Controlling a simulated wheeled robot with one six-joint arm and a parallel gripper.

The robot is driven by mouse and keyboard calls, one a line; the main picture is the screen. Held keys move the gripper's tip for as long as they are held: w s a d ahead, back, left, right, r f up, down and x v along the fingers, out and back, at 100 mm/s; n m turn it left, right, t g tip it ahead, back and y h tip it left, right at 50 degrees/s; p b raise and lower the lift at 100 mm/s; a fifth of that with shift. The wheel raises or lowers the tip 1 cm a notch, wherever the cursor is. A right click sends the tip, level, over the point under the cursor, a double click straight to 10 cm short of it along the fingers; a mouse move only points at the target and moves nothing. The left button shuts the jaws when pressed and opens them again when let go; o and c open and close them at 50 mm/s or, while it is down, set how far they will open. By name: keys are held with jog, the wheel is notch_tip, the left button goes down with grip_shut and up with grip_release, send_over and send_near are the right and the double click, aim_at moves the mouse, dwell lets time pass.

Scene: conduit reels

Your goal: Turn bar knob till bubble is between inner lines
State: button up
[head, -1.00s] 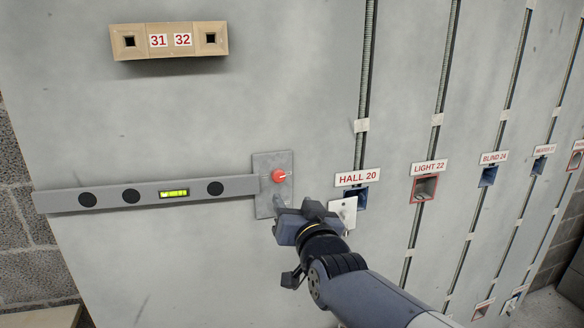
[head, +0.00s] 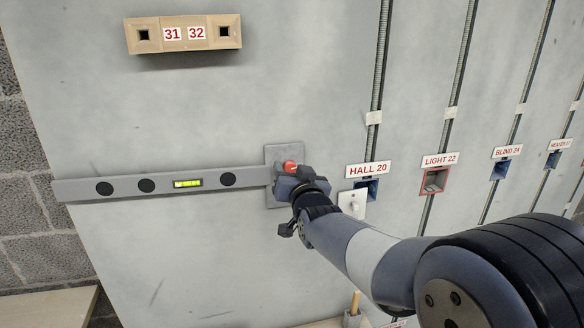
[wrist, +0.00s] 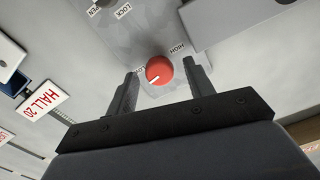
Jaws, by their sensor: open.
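The red bar knob (head: 290,166) sits on a grey plate (head: 270,154) at the right end of the level bar (head: 110,188). In the wrist view the knob (wrist: 159,70) has a white pointer mark, with a "HIGH" label to its upper right and a partly hidden label to its left. The green vial (head: 187,183) is set in the bar; the bubble is too small to place against the lines. My gripper (wrist: 164,78) is open, its two fingers on either side of the knob. In the head view my gripper (head: 287,180) partly covers the plate and the knob's lower edge.
Right of the plate are the "HALL 20" sign (head: 368,169), a blue box (head: 372,186) and a white plate (head: 352,203). A beige block (head: 184,35) marked 31 and 32 is above. The wall panel below the bar is clear.

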jog(key=shift+w, duration=0.2)
jog(key=c, duration=1)
jog(key=shift+o, duration=0.2)
jog(key=shift+f+b, duration=0.1)
jog(key=shift+b, duration=0.25)
jog(key=n+b, duration=0.2)
jog(key=shift+n, duration=0.4)
jog(key=shift+a+n+b, duration=0.1)
jog(key=shift+n+b, duration=0.8)
jog(key=shift+n, duration=1)
